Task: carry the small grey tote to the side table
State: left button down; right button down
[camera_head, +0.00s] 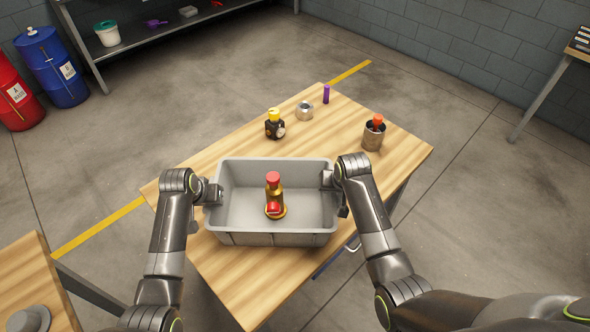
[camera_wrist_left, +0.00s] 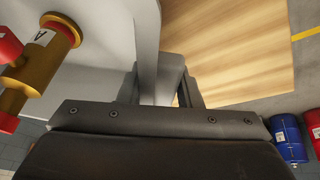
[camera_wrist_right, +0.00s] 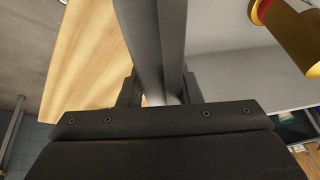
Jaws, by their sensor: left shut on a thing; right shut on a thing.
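The small grey tote (camera_head: 277,240) is over the near part of the wooden table (camera_head: 250,285). I cannot tell whether it touches the tabletop. A brass fitting with red caps (camera_head: 274,192) stands inside it; it also shows in the left wrist view (camera_wrist_left: 45,58) and the right wrist view (camera_wrist_right: 296,35). My left gripper (camera_head: 213,193) is shut on the tote's left wall, and my right gripper (camera_head: 331,180) is shut on its right wall. Both wrist views show the tote wall between the fingers.
On the table behind the tote are a yellow-topped black item (camera_head: 275,125), a silver piece (camera_head: 305,111), a purple cylinder (camera_head: 326,94) and a metal can (camera_head: 373,136) with something orange. Another wooden table (camera_head: 30,275) is at lower left. Blue (camera_head: 50,65) and red (camera_head: 15,95) drums stand upper left.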

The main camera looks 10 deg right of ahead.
pick_arm(q)
jog(key=shift+f, duration=0.25)
pick_arm(e)
jog(key=shift+f, duration=0.3)
pick_arm(q)
jog(key=c, duration=1)
grip_release()
jog(key=shift+r, duration=0.1)
jog(key=shift+c, duration=0.2)
pick_arm(e)
jog(key=c, duration=1)
grip_release()
jog(key=shift+s+r, duration=0.1)
jog(key=shift+r, duration=0.05)
jog(key=shift+c, duration=0.2)
jog(key=v, duration=1.2)
pick_arm(q)
jog(key=v, duration=1.2)
jog(key=shift+s, duration=0.1)
